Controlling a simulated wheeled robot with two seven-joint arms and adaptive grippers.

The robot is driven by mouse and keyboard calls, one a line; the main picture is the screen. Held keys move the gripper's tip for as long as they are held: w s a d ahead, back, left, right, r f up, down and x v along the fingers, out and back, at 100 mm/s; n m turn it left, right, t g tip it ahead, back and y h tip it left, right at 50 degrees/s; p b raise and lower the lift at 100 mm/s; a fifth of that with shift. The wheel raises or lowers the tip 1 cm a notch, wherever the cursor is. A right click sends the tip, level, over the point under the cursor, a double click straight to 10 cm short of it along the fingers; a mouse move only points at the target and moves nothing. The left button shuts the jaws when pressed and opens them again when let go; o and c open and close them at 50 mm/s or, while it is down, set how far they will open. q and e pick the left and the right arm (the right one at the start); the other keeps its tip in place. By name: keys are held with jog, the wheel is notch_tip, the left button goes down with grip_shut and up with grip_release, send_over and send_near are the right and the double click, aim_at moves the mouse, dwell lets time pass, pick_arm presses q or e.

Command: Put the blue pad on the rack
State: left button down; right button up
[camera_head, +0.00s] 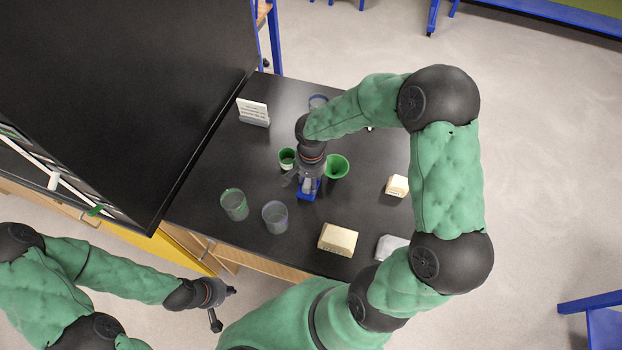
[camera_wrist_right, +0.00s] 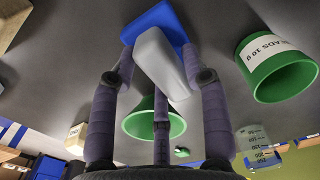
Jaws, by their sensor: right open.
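The blue pad (camera_head: 308,190) lies on the black table, below my right gripper (camera_head: 303,178). In the right wrist view the pad (camera_wrist_right: 160,22) shows at the fingertips, with a pale grey piece (camera_wrist_right: 160,58) on it, which looks like its handle. The fingers of my right gripper (camera_wrist_right: 158,60) are open around this grey piece, close to the pad. My left gripper (camera_head: 224,304) is open and empty, off the table's front edge at lower left. I cannot clearly make out the rack.
Two green containers (camera_head: 337,167) (camera_head: 287,158) flank my right gripper. Clear beakers (camera_head: 234,204) (camera_head: 275,216) stand in front at left. Cream blocks (camera_head: 338,239) (camera_head: 397,186) lie at right. A white sign (camera_head: 253,112) stands at the back. A large black panel (camera_head: 120,80) bounds the left side.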

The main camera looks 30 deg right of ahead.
notch_tip(320, 180, up, 12)
jog(key=p, duration=0.2)
jog(key=shift+f, duration=0.15)
jog(key=shift+o, duration=0.3)
jog(key=shift+r, duration=0.2)
jog(key=f, duration=0.2)
jog(key=f+p, duration=0.1)
jog(key=f, duration=0.3)
jog(key=shift+s+a, duration=0.2)
jog(key=shift+s, duration=0.2)
jog(key=shift+w+d+f, duration=0.15)
jog(key=shift+d+f, duration=0.05)
jog(key=shift+f, duration=0.5)
jog(key=f, duration=0.5)
jog(key=shift+w+b, duration=0.25)
jog(key=shift+b, duration=0.05)
pick_arm(q)
jog(key=r, duration=0.1)
jog(key=w+d+r, duration=0.1)
jog(key=shift+d+r, duration=0.2)
jog(key=shift+r, duration=0.1)
pick_arm(e)
jog(key=shift+r, duration=0.1)
jog(key=c, duration=0.9)
